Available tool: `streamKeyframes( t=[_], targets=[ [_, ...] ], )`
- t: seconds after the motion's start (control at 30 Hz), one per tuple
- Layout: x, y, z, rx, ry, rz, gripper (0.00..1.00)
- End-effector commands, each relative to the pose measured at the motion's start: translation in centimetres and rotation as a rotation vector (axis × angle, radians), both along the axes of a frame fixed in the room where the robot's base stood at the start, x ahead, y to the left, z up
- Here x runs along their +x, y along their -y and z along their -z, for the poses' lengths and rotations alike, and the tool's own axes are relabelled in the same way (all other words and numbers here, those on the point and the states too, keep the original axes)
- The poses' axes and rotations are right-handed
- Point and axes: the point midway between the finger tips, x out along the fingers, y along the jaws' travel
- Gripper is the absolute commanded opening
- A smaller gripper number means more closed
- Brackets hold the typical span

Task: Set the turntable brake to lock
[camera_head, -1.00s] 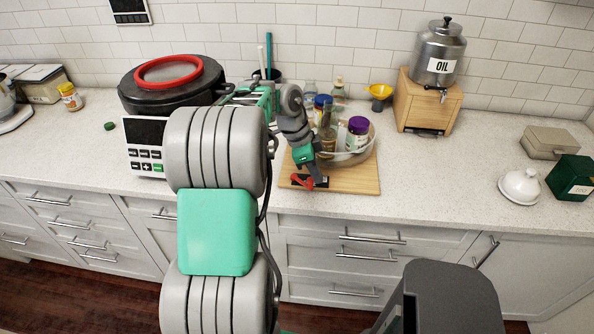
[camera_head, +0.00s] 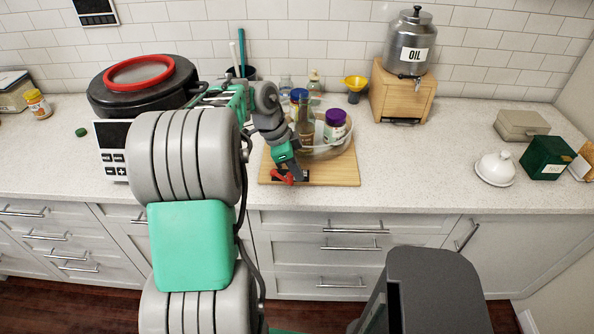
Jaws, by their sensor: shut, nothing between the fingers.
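The turntable (camera_head: 338,153) is a clear round tray with bottles and jars on it, set on a wooden board (camera_head: 335,175). A red lever (camera_head: 283,177) with a dark base, apparently the brake, sits at the front of the board, left of centre. My gripper (camera_head: 292,170) is shut and empty, pointing down right at the lever; I cannot tell whether it touches it. The gripper partly hides the lever and its base, so the lever's setting and any markings are unclear.
A purple-lidded jar (camera_head: 335,126) and a brown bottle (camera_head: 305,127) stand on the turntable, close to my gripper. A black pot (camera_head: 105,99) stands at left, an oil dispenser (camera_head: 411,45) on a wooden stand at back right.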

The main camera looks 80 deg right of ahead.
Motion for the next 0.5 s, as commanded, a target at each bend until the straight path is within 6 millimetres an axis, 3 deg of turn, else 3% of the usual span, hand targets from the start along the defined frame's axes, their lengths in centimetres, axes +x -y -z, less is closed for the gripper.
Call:
streamKeyframes(
  t=[0.5],
  targets=[
    [2.6, -0.7, -9.1, -0.001, 0.0, -0.011, 0.0]
  ],
)
